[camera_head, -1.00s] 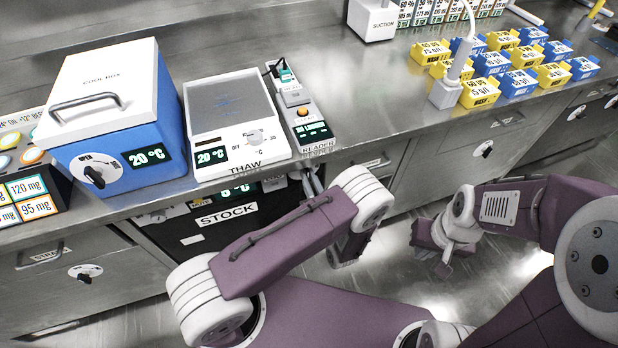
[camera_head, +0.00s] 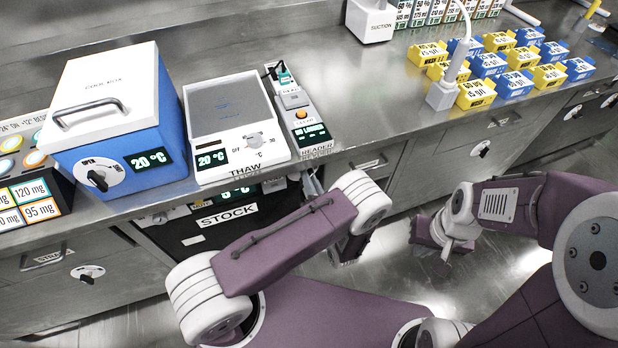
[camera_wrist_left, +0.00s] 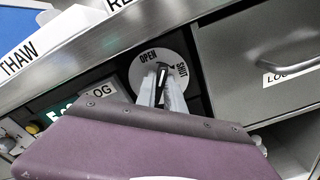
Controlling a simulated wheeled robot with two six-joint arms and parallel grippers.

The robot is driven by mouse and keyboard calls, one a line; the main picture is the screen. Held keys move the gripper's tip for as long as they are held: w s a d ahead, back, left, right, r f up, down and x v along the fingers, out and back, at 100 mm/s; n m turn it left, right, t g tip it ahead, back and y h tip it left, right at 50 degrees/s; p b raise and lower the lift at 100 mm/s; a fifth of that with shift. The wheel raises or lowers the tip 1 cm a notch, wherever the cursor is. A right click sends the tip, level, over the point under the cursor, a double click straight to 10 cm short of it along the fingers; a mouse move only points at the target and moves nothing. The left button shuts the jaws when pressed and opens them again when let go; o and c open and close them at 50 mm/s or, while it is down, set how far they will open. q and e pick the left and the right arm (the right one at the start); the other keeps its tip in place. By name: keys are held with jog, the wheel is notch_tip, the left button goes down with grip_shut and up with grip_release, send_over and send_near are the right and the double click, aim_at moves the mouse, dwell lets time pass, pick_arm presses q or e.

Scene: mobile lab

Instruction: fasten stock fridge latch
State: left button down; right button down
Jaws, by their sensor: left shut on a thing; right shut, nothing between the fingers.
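The stock fridge has a black front (camera_head: 205,238) with a STOCK label, under the counter below the thaw unit. Its latch (camera_wrist_left: 163,70) shows in the left wrist view as a dark handle on a round white plate marked OPEN at upper left and SHUT at right. My left gripper (camera_wrist_left: 163,88) is shut on the handle, a finger on each side. The handle's top lies between the two words; its exact setting is partly hidden by the fingers. In the head view my arm largely hides the latch. My right gripper (camera_head: 440,240) is shut and empty, low at right.
The blue cool box (camera_head: 175,115), thaw unit (camera_head: 191,110) and reader (camera_head: 303,113) stand on the counter above. A drawer with a bar handle (camera_wrist_left: 290,62) is right of the latch. Yellow and blue boxes (camera_head: 475,93) stand at the right of the counter.

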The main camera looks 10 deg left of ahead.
pick_arm(q)
jog(key=m, duration=1)
jog(key=shift+w+d+f+p, duration=0.1)
jog(key=shift+d+f+p, duration=0.05)
jog(key=shift+f+p, duration=0.25)
jog(key=shift+m, duration=0.5)
jog(key=c, duration=1.4)
grip_release()
jog(key=shift+c, duration=0.2)
jog(key=v, duration=0.9)
